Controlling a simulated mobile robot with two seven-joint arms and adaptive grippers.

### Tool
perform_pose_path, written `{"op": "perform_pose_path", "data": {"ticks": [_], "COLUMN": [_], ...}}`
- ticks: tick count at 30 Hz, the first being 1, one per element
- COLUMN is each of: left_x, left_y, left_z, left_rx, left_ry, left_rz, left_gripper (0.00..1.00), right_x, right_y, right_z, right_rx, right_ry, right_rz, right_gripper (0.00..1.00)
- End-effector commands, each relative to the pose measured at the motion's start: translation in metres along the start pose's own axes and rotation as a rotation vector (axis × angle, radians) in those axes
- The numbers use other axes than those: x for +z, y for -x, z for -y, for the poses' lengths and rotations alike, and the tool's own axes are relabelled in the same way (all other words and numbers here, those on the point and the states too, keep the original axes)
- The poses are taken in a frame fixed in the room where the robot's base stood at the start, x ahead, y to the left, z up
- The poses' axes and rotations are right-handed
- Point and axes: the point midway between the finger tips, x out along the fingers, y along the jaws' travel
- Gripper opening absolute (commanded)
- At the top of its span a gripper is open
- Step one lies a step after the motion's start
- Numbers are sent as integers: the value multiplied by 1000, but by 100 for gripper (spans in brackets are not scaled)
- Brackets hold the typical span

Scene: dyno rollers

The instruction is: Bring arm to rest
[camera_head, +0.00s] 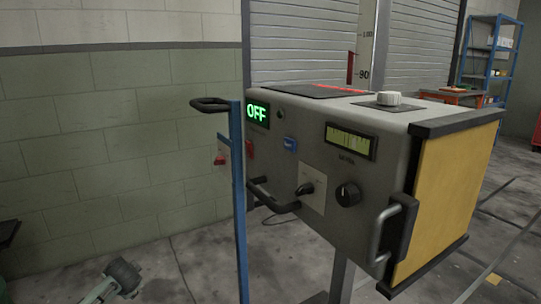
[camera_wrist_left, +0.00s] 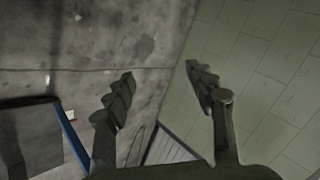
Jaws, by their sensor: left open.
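My left gripper (camera_wrist_left: 159,73) is open and empty in the left wrist view. Its two dark fingers stand apart, with concrete floor and the green block wall behind them. In the head view, a pale grey-green jointed part that looks like my left arm (camera_head: 118,278) shows low at the left, well away from the control box (camera_head: 300,170). My right gripper is in neither view.
A blue shelf (camera_head: 490,60) stands far right. Floor left of the post is mostly clear.

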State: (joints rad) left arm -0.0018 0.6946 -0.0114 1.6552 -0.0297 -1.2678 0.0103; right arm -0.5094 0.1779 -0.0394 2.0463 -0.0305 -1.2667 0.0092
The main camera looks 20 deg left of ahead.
Motion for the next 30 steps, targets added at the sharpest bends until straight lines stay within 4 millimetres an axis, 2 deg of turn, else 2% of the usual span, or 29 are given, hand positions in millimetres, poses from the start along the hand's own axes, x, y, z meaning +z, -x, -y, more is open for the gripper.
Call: {"op": "perform_pose_path", "data": {"ticks": [1,6,9,13,16,20,30], "left_x": [12,56,86,119,137,149,149], "left_y": [5,40,71,115,143,164,160], "left_z": [-38,-155,-217,-277,-305,-322,-325], "left_rx": [53,232,338,456,520,563,564], "left_ry": [-10,-19,-6,28,56,80,78], "left_rz": [2,11,24,46,62,75,75], "left_gripper": [55,55,55,55,55,55,55], "right_x": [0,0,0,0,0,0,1], "right_y": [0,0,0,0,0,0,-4], "right_z": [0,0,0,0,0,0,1], "right_rx": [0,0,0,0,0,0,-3], "right_ry": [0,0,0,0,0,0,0], "right_rz": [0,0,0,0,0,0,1], "right_gripper": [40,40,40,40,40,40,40]}}
